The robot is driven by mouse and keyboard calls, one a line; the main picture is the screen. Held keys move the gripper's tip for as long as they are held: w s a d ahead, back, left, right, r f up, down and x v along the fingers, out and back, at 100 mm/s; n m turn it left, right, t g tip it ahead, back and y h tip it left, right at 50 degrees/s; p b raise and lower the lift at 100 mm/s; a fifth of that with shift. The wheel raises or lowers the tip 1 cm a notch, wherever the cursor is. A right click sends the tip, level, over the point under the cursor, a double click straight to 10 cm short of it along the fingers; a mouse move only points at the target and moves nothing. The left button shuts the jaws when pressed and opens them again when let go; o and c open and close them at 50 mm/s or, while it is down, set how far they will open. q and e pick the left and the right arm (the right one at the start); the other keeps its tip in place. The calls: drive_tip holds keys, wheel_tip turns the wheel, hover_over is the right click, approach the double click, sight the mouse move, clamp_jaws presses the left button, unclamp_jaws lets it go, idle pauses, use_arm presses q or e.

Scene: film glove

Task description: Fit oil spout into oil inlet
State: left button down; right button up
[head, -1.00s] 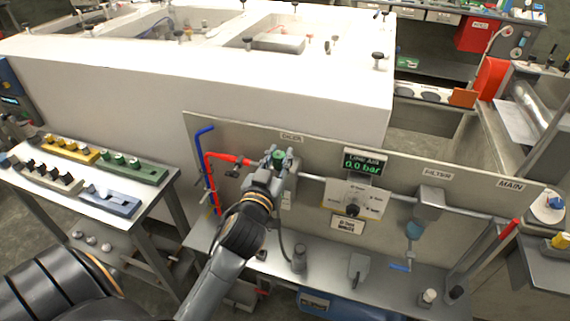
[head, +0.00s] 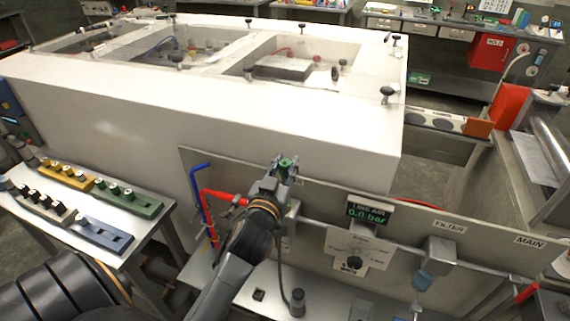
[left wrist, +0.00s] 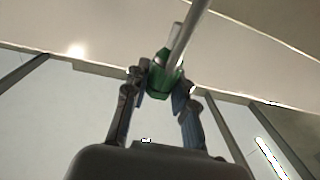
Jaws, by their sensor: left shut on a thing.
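My left gripper (head: 283,168) is shut on a green piece with a grey metal tube, which looks like the oil spout (head: 287,163). In the left wrist view the gripper (left wrist: 162,86) has the green body (left wrist: 165,77) between its fingertips, and the tube runs up and to the right. In the head view the gripper is in front of the upper edge of the grey panel (head: 398,225), left of its middle. The oil inlet cannot be made out; my gripper and arm cover that part of the panel. My right gripper is not in view.
The panel carries red (head: 222,196) and blue (head: 194,185) pipes, a gauge display (head: 370,212) reading 0.0 bar and a filter (head: 441,252). A big white housing (head: 270,120) stands behind. A side table (head: 150,228) with coloured switch blocks is at left.

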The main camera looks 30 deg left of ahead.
use_arm(q)
drive_tip(key=shift+s+f+b, duration=0.15)
drive_tip(key=shift+f+b, duration=0.35)
drive_tip(key=shift+f, duration=0.2)
drive_tip(key=shift+f+b, duration=1.65)
drive_tip(key=shift+f, duration=0.45)
drive_tip(key=shift+p, duration=0.5)
drive_tip(key=shift+f+b, duration=1.15)
drive_tip(key=shift+f, duration=0.5)
drive_tip(key=c, duration=1)
unclamp_jaws()
